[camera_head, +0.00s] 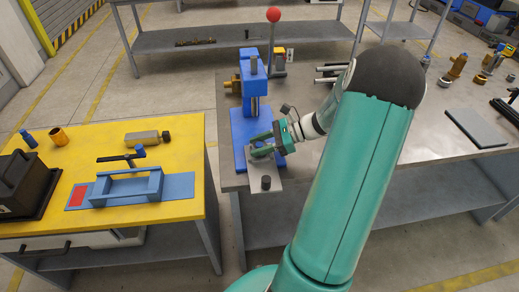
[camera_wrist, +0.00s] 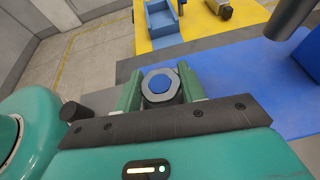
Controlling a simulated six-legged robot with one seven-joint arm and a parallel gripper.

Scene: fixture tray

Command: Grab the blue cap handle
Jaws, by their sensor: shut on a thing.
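The blue cap handle (camera_wrist: 159,85) shows in the wrist view as a round blue top set in a grey hexagonal collar. It sits between the two green fingers of my gripper (camera_wrist: 162,88), which are shut on its sides. In the head view my gripper (camera_head: 260,144) is low over the front of the blue press base, at the near left corner of the grey bench. The handle is hard to make out there among the fingers. Its lower part is hidden, so I cannot tell whether it touches what lies beneath.
The blue press (camera_head: 252,85) with a red-knobbed lever (camera_head: 273,15) stands just behind my gripper. A black knob (camera_head: 266,183) stands on a grey plate in front. A yellow table (camera_head: 185,178) at left holds a blue tray (camera_head: 126,186) and a black bin (camera_head: 22,184).

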